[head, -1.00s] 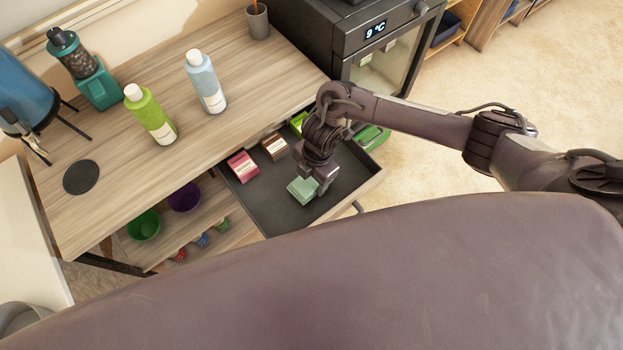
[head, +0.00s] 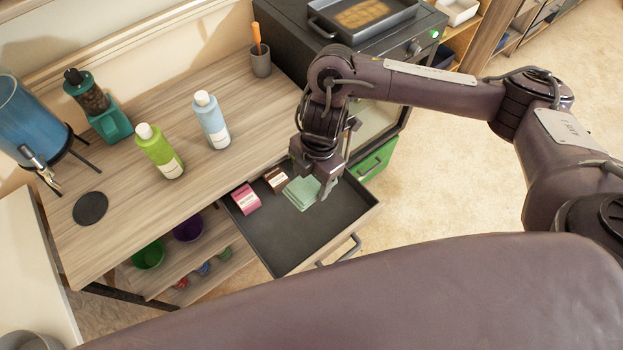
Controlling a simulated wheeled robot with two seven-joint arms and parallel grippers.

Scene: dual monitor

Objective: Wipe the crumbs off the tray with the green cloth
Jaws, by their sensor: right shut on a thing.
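The pale green folded cloth (head: 299,194) is at the open drawer, right of the small boxes. My right gripper (head: 326,186) is shut on its right edge. The cloth seems to be raised above the drawer floor; the exact height is hard to tell. My left gripper is not in view.
The open drawer (head: 283,258) holds a pink box (head: 245,199) and a brown box (head: 275,180). A green bottle (head: 160,152), a blue bottle (head: 211,120) and a grey cup (head: 260,63) stand on the wooden counter (head: 130,215). Carpet to the right is clear.

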